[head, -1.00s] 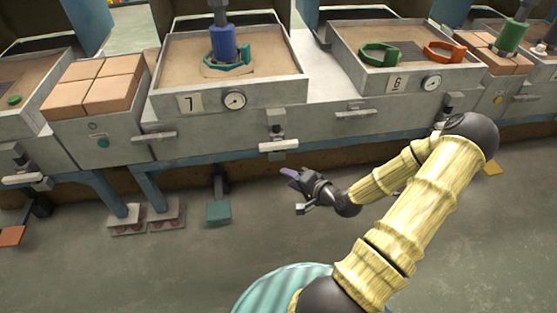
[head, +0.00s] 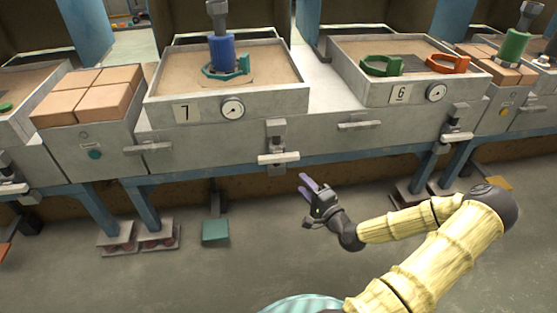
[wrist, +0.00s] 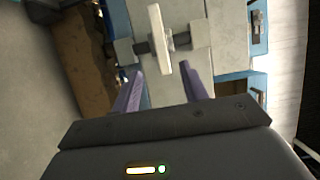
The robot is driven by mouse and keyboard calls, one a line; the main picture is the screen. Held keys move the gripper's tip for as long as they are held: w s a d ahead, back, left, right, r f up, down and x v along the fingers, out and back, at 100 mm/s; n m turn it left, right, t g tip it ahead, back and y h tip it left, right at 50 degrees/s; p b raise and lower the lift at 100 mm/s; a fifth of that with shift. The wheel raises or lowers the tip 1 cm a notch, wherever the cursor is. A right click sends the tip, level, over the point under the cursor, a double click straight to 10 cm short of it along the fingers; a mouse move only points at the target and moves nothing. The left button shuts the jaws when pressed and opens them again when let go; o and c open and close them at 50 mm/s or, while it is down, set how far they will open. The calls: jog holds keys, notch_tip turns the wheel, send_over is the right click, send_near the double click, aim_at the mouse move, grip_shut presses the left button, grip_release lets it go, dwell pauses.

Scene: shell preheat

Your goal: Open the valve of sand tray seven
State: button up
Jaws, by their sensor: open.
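Sand tray seven (head: 262,108) is a grey box of sand with a "7" plate (head: 187,112) and a round gauge (head: 232,108) on its front. Below the gauge, to its right, a valve with a pale bar handle (head: 278,158) sits on the front; the bar lies roughly level. My gripper (head: 310,186) is open and empty, below and slightly right of the handle and apart from it. In the wrist view the handle (wrist: 160,40) stands ahead, beyond and between the two purple fingers (wrist: 165,90).
Tray six (head: 400,92) stands to the right with its own valve handle (head: 432,147). Another pale handle (head: 360,125) sits between them. A teal pedal (head: 215,232) is below tray seven. Pinkish blocks (head: 88,92) lie at left. The floor in front is clear.

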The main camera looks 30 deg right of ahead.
aim_at(281, 161)
jog(key=w+b, duration=0.1)
jog(key=w, duration=0.3)
jog(key=w+a+b, duration=0.1)
jog(key=w+b, duration=0.1)
jog(key=w, duration=0.3)
jog(key=w+b, duration=0.1)
jog(key=w, duration=0.4)
jog(key=shift+w+a+f+b, duration=0.1)
jog(key=shift+a+b, duration=0.2)
jog(key=shift+b, duration=0.05)
jog(key=shift+w+a, duration=0.1)
jog(key=shift+w, duration=0.35)
jog(key=shift+c, duration=0.4)
grip_shut()
